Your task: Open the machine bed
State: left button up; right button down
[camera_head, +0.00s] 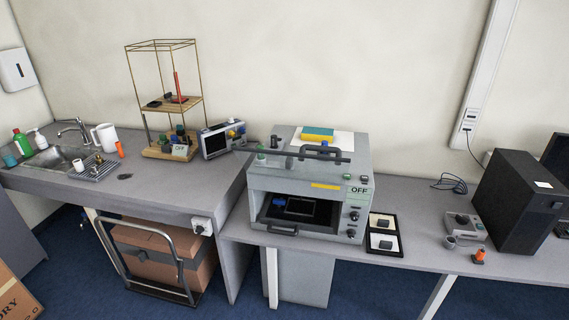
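The machine (365,170) is a grey box on the middle table, with a label reading OFF and dark knobs on its right front panel. Its front has a wide opening, with a dark flat piece (301,206) and a small blue item (279,201) inside. A dark handle (282,229) sits at the lower front edge of the opening. A black handle (320,152) shows on top, beside a clear tube-like part. I cannot tell which part is the bed. Neither of my grippers shows in the head view.
A black tray (369,240) with two pale pieces lies right of the machine. A yellow and blue sponge (317,134) is on top. A wire-frame stand (165,148) and a screen device (222,139) stand left. A black computer tower (517,200) stands right. A boxed cart (157,262) is below.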

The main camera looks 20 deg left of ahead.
aim_at(308, 215)
jog(key=i+u, duration=0.2)
jog(key=u, duration=0.25)
jog(key=i+u, duration=0.15)
jog(key=u, duration=0.3)
jog(key=i+l+u, duration=0.2)
jog(key=u, duration=0.25)
jog(key=i+l+u, duration=0.1)
jog(key=i+l, duration=0.15)
jog(key=i+l+u, duration=0.1)
jog(key=i+l, duration=0.15)
jog(key=l, duration=0.25)
jog(key=i+l+u, duration=0.1)
jog(key=i+l, duration=0.15)
jog(key=i+l+u, duration=0.1)
jog(key=i+l, duration=0.15)
jog(key=l, duration=0.3)
jog(key=i+l+u, duration=0.1)
jog(key=l, duration=0.3)
jog(key=i, duration=0.1)
